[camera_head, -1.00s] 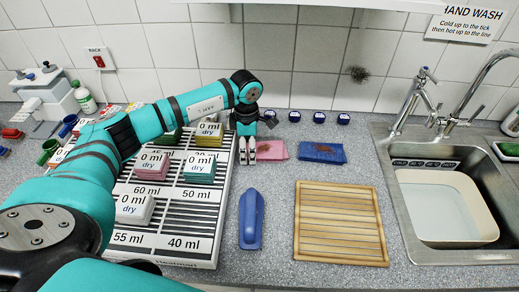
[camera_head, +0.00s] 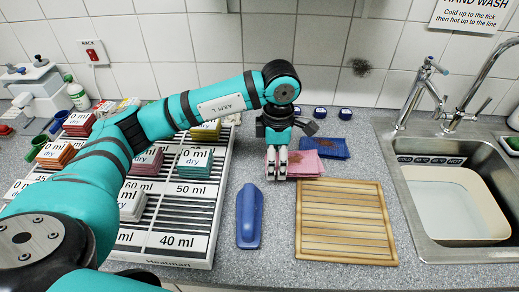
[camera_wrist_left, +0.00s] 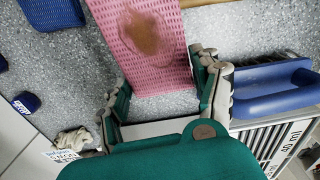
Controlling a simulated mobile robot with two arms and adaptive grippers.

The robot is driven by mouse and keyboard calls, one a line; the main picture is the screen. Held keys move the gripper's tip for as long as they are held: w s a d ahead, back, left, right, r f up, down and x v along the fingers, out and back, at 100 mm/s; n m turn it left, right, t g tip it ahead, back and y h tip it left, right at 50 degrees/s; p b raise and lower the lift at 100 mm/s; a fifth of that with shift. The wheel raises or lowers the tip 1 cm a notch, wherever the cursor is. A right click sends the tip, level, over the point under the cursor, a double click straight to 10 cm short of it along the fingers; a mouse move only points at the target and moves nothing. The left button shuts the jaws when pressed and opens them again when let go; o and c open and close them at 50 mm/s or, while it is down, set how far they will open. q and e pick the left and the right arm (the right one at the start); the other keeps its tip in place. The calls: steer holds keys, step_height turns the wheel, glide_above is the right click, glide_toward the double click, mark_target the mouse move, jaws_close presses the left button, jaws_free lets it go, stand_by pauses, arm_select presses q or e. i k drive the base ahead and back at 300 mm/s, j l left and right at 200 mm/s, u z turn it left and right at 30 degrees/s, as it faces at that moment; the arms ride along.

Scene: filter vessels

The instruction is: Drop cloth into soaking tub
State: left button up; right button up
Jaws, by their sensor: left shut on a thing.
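My left gripper (camera_head: 277,176) is shut on the pink cloth (camera_head: 306,164), which has a brown stain. The cloth sticks out to the right of the fingers, above or just over the counter; the exact height is hard to tell. The left wrist view shows the pink cloth (camera_wrist_left: 130,30) stretching out from between the fingers (camera_wrist_left: 160,90). The white soaking tub (camera_head: 481,225) sits in the steel sink at the right, with pale liquid in it. My right gripper is not in view.
A stained blue cloth (camera_head: 333,149) lies just behind the pink one. A slatted wooden board (camera_head: 345,222) lies between the gripper and the sink (camera_head: 412,243). A blue handled tool (camera_head: 249,215) and a striped rack with labelled blocks (camera_head: 180,243) are to the left. Taps (camera_head: 425,90) rise behind the sink.

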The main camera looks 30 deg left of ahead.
mark_target(427, 215)
steer(key=i+l, duration=0.1)
steer(key=l, duration=0.35)
steer(key=i+l+z, duration=0.15)
steer(key=l, duration=0.25)
steer(key=i+l, duration=0.1)
steer(key=l, duration=0.35)
steer(key=i+l+z, duration=0.15)
steer(key=l, duration=0.25)
